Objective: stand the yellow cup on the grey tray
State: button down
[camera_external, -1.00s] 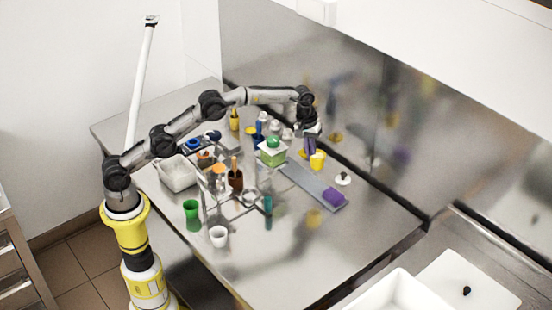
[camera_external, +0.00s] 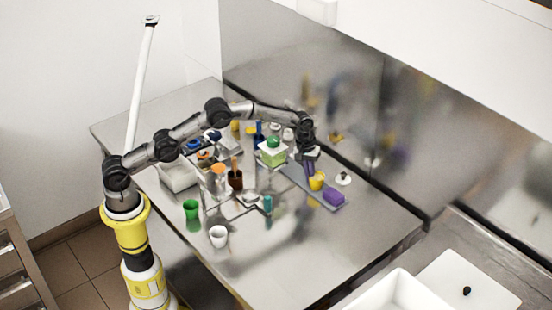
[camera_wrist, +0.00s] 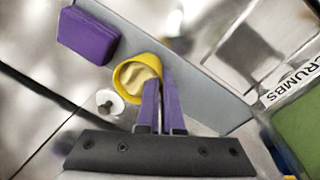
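The yellow cup (camera_external: 317,182) is in my gripper (camera_external: 312,177), near the purple block end of the long grey tray (camera_external: 297,174). In the wrist view the yellow cup (camera_wrist: 127,72) shows its open mouth and pale inside. The two purple fingers of my gripper (camera_wrist: 160,85) are close together at its rim, shut on its wall. The cup overlaps the grey tray (camera_wrist: 205,75) in both views and looks about upright. I cannot tell whether its base touches the tray.
A purple block (camera_external: 334,198) lies at the tray's near end, close to the cup. A green-and-white box (camera_external: 272,157) stands by its far end. A small white item with a dark knob (camera_external: 343,179) is right of the cup.

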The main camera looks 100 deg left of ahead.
jog(key=c, duration=1.1)
grip_release()
jog(key=shift+f, duration=0.1)
jog(key=shift+o, duration=0.2)
notch_tip(320, 180, up, 12)
jog(key=s, duration=0.1)
jog(key=shift+s+a, duration=0.2)
jog(key=shift+s, duration=0.2)
